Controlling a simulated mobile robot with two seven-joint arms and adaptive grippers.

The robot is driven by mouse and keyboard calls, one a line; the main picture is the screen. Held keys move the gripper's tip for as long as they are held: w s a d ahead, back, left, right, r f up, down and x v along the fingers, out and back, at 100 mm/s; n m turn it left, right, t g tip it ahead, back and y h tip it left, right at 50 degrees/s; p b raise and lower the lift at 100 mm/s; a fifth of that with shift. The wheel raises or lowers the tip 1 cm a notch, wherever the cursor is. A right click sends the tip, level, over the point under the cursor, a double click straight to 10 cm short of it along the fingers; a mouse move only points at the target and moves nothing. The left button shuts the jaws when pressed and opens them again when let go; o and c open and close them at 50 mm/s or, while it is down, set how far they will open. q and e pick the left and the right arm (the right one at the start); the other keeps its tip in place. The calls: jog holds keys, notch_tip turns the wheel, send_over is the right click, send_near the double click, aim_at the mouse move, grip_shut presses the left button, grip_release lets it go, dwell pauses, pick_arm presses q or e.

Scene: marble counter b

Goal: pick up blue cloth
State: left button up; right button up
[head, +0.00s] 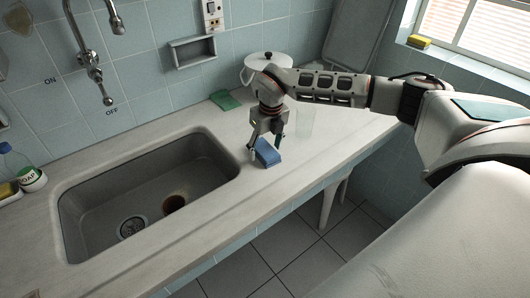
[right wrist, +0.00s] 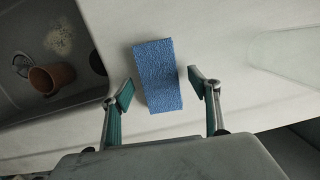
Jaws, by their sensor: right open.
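The blue cloth (head: 267,153) looks like a thick rectangular block with a rough surface. It lies on the pale counter (head: 190,245) just right of the sink. It also shows in the right wrist view (right wrist: 158,76), upper middle. My right gripper (head: 266,145) reaches down over it from above. In the right wrist view, my right gripper (right wrist: 161,88) is open, with one fingertip on each side of the cloth. A gap shows on both sides, so the fingers are not gripping it. My left gripper is not in view.
The sink (head: 150,170) lies to the left, holding a reddish-brown cup (head: 173,204). A green cloth (head: 226,99) and a white pot (head: 268,60) stand behind the gripper. A clear glass (head: 305,121) is close on its right. A soap bottle (head: 28,172) stands far left.

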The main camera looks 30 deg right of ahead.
aim_at(265, 149)
jog(key=c, duration=1.2)
jog(key=shift+r, duration=0.1)
jog(key=shift+r, duration=0.25)
notch_tip(265, 149, up, 19)
jog(key=shift+r, duration=0.2)
